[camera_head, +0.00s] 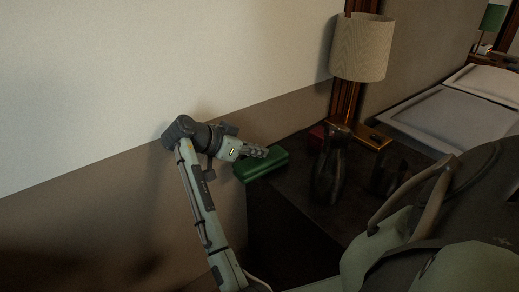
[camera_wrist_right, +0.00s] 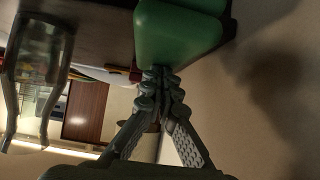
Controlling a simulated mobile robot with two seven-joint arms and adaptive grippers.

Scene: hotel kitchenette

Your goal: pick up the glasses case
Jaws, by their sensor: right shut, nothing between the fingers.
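The green glasses case (camera_head: 264,166) lies at the left end of the dark table. My right gripper (camera_head: 264,152) is at the case's upper left edge in the head view, with its fingers shut and empty. In the right wrist view the case (camera_wrist_right: 178,32) fills the top middle, just beyond the closed fingertips (camera_wrist_right: 160,78). Whether the fingertips touch the case I cannot tell. My left gripper does not show.
A dark glass vessel (camera_head: 328,172) stands on the table (camera_head: 290,205) right of the case; a glass vessel also shows in the wrist view (camera_wrist_right: 32,85). A small red object (camera_head: 317,133) lies behind. A lamp (camera_head: 361,48) stands at the back. The wall (camera_head: 120,90) is close behind my arm.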

